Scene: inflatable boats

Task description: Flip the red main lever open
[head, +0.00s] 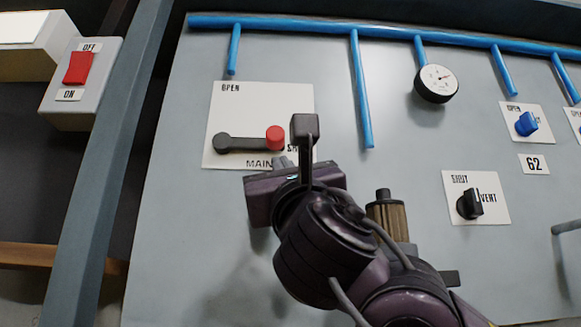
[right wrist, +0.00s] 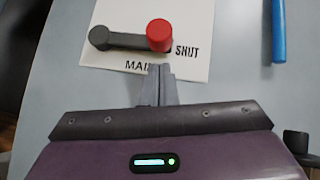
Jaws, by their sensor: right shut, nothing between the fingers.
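The main lever (head: 245,142) has a dark arm and a red knob at its right end. It lies horizontal on a white plate (head: 262,100) marked OPEN, SHUT and MAIN, with the red knob beside the word SHUT. In the right wrist view the lever (right wrist: 125,40) shows whole, its red knob just above my fingertips. My right gripper (right wrist: 161,72) is shut and empty, its fingers just below the knob; I cannot tell whether they touch it. In the head view my right gripper (head: 281,163) partly covers the plate's lower right. My left gripper is not in view.
Blue pipes (head: 361,90) run over the grey panel, with a round gauge (head: 437,83) at upper right. A black SHUT/VENT knob (head: 470,204) and a blue valve (head: 526,123) are at right. A red OFF/ON switch (head: 78,68) is at far left, beyond a grey post.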

